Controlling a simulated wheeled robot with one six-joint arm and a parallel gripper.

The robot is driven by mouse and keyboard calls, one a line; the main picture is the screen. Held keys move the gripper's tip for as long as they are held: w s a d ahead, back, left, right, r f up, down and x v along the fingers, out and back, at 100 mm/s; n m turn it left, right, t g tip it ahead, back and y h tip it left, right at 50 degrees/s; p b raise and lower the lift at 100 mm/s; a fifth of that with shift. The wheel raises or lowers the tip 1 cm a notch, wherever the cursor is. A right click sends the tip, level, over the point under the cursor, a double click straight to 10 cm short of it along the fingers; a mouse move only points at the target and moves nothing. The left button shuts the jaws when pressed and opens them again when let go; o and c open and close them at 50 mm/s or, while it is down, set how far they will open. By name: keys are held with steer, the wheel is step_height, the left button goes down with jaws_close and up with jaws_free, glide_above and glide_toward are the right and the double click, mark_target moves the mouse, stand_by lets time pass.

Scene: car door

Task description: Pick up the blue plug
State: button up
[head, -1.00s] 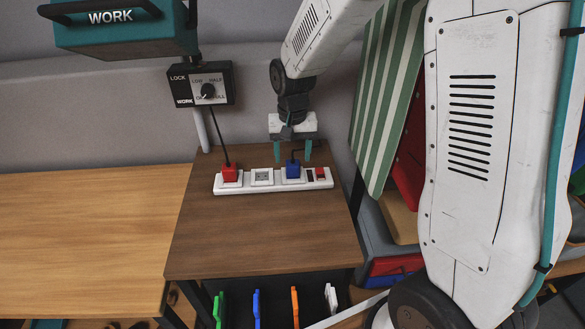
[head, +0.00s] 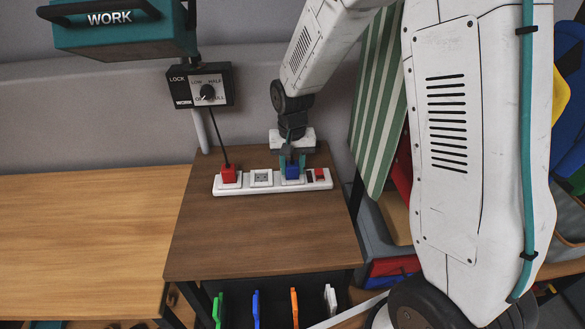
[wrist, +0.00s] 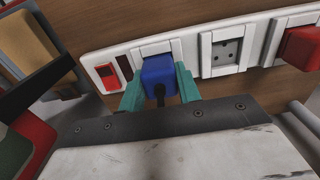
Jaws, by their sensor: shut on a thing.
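The blue plug (head: 292,171) sits in a socket of the white power strip (head: 262,187), near its right end by the red switch (head: 320,174). My gripper (head: 292,161) is at the plug, with its teal fingers on both sides of it. In the wrist view, the fingers of my gripper (wrist: 160,85) are closed against the sides of the blue plug (wrist: 158,71), and its dark cord runs toward the camera. The plug still appears seated in the strip. Its prongs are hidden.
A red plug (head: 229,173) stands in the strip's left socket, its cord rising to the control box (head: 205,84). An empty socket (head: 262,178) lies between the plugs. The brown tabletop (head: 262,235) in front is clear. A green striped cloth (head: 378,100) hangs at right.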

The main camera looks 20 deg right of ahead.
mark_target(294, 166)
steer(key=shift+r, duration=0.1)
steer(key=shift+r, duration=0.55)
steer(key=shift+s+r, duration=0.35)
steer(key=shift+r, duration=0.3)
steer(key=shift+s+r, duration=0.3)
steer(key=shift+r, duration=0.3)
steer(key=s+r, duration=0.1)
steer(key=s, duration=1.3)
steer(key=shift+s, duration=0.4)
steer(key=shift+r, duration=0.25)
steer(key=shift+r, duration=1.85)
